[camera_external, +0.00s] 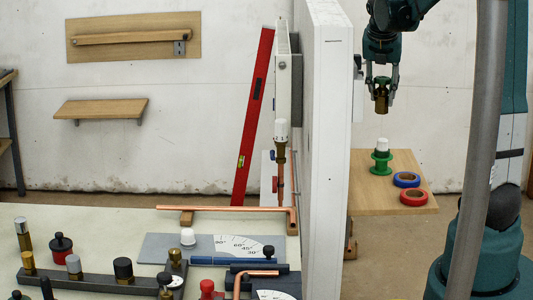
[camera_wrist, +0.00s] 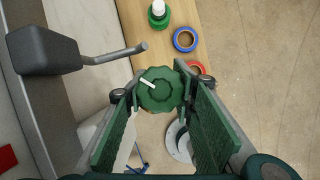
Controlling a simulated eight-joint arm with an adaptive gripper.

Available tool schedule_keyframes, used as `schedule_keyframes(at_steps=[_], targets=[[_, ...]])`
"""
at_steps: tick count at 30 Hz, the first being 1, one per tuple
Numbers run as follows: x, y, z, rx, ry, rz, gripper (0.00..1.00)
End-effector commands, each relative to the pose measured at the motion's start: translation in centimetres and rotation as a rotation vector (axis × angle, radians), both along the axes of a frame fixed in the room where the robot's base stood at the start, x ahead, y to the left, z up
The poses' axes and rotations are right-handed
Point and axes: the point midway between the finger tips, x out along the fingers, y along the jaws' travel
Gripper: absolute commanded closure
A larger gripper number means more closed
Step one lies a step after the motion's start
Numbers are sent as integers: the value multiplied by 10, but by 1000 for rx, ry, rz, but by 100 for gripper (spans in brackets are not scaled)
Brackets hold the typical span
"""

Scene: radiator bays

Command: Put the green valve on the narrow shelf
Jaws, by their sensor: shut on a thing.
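My gripper (camera_external: 381,84) is shut on the green valve, high above a wooden shelf on the right. In the wrist view the green valve (camera_wrist: 160,92) shows its round, lobed green handwheel with a white mark, between the fingertips of my gripper (camera_wrist: 160,91). In the external view its brass body (camera_external: 382,103) hangs below the fingers. The wooden shelf (camera_external: 415,160) beside the white panel holds a green spool-like piece with a white cap (camera_external: 381,160), a blue ring (camera_external: 406,180) and a red ring (camera_external: 413,197). It also shows in the wrist view (camera_wrist: 211,27).
A tall white panel (camera_external: 328,130) stands left of my gripper. A workbench (camera_external: 95,215) with several valves and copper pipes is front left. The right shelf has bare wood.

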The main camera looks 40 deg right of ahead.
Motion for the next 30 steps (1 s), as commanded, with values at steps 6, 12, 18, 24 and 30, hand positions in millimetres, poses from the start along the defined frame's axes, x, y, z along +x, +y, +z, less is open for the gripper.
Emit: schedule_keyframes(at_steps=[6,12,18,24,30], targets=[[0,0,-5,0,0,0,100],[0,0,-29,0,0,0,100],[0,0,-64,0,0,0,100],[0,0,-100,0,0,0,100],[1,0,-134,0,0,0,100]])
